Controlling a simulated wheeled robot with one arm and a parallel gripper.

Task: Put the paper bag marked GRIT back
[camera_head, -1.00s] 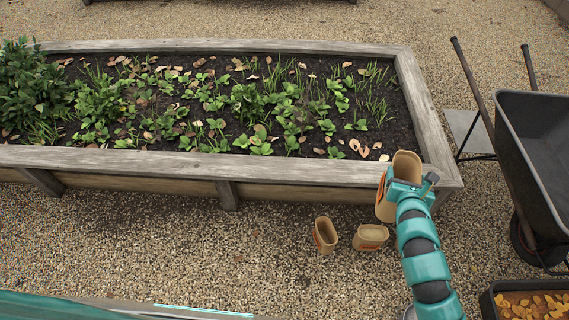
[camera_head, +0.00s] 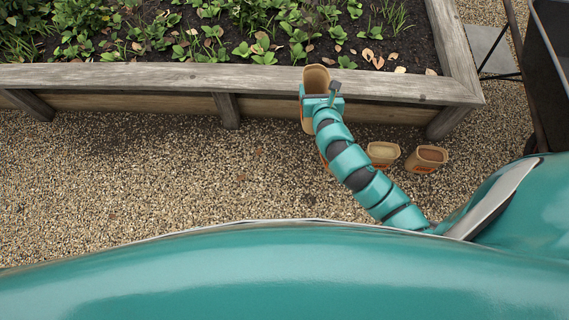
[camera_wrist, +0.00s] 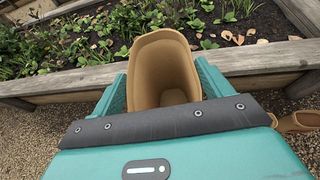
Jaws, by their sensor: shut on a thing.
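My gripper (camera_head: 320,100) is shut on a tan, open-topped paper bag (camera_head: 316,78), held upright at the front edge of the raised bed. In the wrist view the bag (camera_wrist: 163,55) stands between my fingers, its wide mouth facing the camera and its inside plain tan. No lettering on it can be read. Two similar bags, one (camera_head: 382,154) beside the other (camera_head: 427,158), stand on the gravel right of my arm, with orange marks too small to read. A bit of orange shows behind my arm, mostly hidden.
The raised bed (camera_head: 190,76) has a grey wooden rim and plants in dark soil. A dark wheelbarrow (camera_head: 552,75) stands at the right, near a pale slab (camera_head: 487,48). The gravel (camera_head: 130,170) left of my arm is clear.

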